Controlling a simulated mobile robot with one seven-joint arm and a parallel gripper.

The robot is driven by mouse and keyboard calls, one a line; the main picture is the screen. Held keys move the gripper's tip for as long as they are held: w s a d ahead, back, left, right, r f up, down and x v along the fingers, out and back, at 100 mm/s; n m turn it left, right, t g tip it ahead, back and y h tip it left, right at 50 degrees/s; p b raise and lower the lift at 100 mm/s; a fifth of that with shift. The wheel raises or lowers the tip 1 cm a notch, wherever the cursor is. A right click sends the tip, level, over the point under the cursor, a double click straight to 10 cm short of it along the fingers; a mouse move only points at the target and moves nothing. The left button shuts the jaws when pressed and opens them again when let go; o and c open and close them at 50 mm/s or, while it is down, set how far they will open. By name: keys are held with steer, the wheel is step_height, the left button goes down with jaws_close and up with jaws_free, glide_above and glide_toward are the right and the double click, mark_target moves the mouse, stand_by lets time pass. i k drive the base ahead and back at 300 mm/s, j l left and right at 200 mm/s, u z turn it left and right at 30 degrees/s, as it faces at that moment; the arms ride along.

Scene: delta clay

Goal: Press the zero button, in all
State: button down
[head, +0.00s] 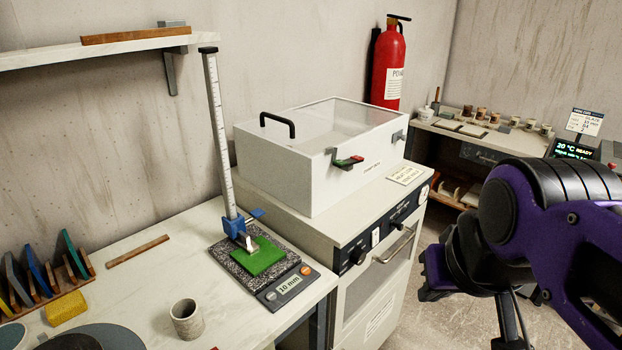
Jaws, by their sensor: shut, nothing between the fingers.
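A height gauge stands on the left bench, with a tall white ruled column (217,135) on a speckled stone plate (222,247). Its blue slider (238,222) is low on the column, with its foot at a green slab (258,256) lying on the plate. The grey readout box (270,297) at the plate's front shows "10 mm". A small orange-red button (305,270) sits at its right end; its lettering is too small to read. My gripper (508,326) is partly in view at lower right, shut and empty, well apart from the gauge.
A white lidded box (305,160) stands on a cabinet (375,240) right of the gauge. A clay cup (186,320), yellow sponge (66,308) and wooden strip (138,251) lie on the bench. A shelf (60,52) overhangs the left. Floor is clear between cabinet and arm.

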mark_target(271, 297)
steer(key=u, duration=0.95)
steer(key=k+j+z, duration=0.35)
steer(key=j, duration=0.15)
